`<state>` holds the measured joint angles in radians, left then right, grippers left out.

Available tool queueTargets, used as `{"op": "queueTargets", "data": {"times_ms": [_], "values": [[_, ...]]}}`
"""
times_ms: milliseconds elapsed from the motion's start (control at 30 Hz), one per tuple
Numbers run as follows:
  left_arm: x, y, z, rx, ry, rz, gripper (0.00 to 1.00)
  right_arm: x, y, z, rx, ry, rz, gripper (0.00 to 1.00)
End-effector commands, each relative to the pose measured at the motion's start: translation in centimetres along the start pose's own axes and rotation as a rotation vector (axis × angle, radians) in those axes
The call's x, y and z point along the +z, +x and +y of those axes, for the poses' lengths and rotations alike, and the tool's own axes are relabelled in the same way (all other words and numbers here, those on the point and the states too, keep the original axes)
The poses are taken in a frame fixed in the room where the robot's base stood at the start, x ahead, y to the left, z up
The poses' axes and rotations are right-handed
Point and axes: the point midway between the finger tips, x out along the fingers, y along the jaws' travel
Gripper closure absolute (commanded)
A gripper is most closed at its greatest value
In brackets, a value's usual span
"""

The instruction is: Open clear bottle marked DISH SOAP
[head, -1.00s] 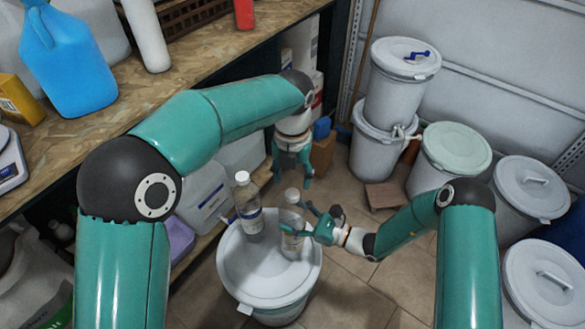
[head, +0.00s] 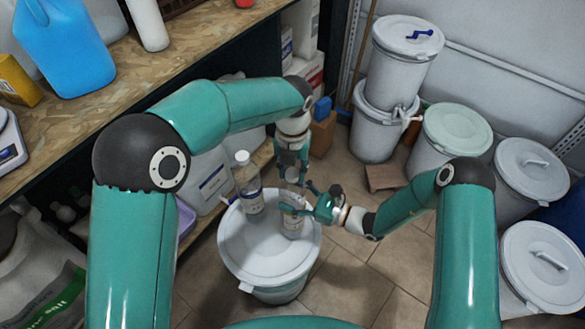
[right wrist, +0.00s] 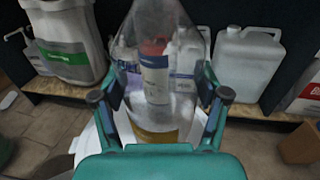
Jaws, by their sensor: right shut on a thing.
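Two clear bottles stand on the white lid of a drum (head: 265,262). My right gripper (head: 293,211) is shut around the body of the right-hand bottle (head: 292,228), which looks upright. That bottle fills the middle of the right wrist view (right wrist: 160,55), between the fingers of the right gripper (right wrist: 160,108). My left gripper (head: 291,181) points down at the top of this bottle and hides its cap. I cannot tell if its fingers grip the cap. The other clear bottle (head: 248,190), with a white cap and pale label, stands just left. The lettering on both is too small to read.
A wooden shelf (head: 95,135) with a blue jug (head: 65,50) runs along the left. White drums (head: 375,135) stand at the back right and right (head: 545,265). Tiled floor (head: 370,275) lies free between the bottles' drum and the right-hand drums.

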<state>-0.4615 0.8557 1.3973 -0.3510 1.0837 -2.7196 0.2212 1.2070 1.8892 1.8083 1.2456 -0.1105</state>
Motion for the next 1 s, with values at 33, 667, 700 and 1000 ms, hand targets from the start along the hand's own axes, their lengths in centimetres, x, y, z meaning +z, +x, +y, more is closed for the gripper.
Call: {"op": "queueTargets", "data": {"times_ms": [33, 667, 700, 1000], "values": [[0.01, -0.02, 0.00, 0.000, 0.000, 0.000, 0.94, 0.01, 0.00, 0.00, 0.000, 0.000, 0.000, 1.00], [-0.04, -0.08, 0.10, -0.003, -0.784, 0.000, 1.00, 0.01, 0.00, 0.00, 0.000, 0.000, 0.000, 1.00], [-0.05, -0.09, 0.11, -0.003, -0.873, 0.000, 1.00, 0.01, 0.00, 0.01, 0.000, 0.000, 0.000, 1.00], [-0.13, -0.15, 0.12, -0.006, -1.544, 0.001, 1.00, 0.01, 0.01, 0.02, 0.001, 0.000, 0.000, 1.00]]}}
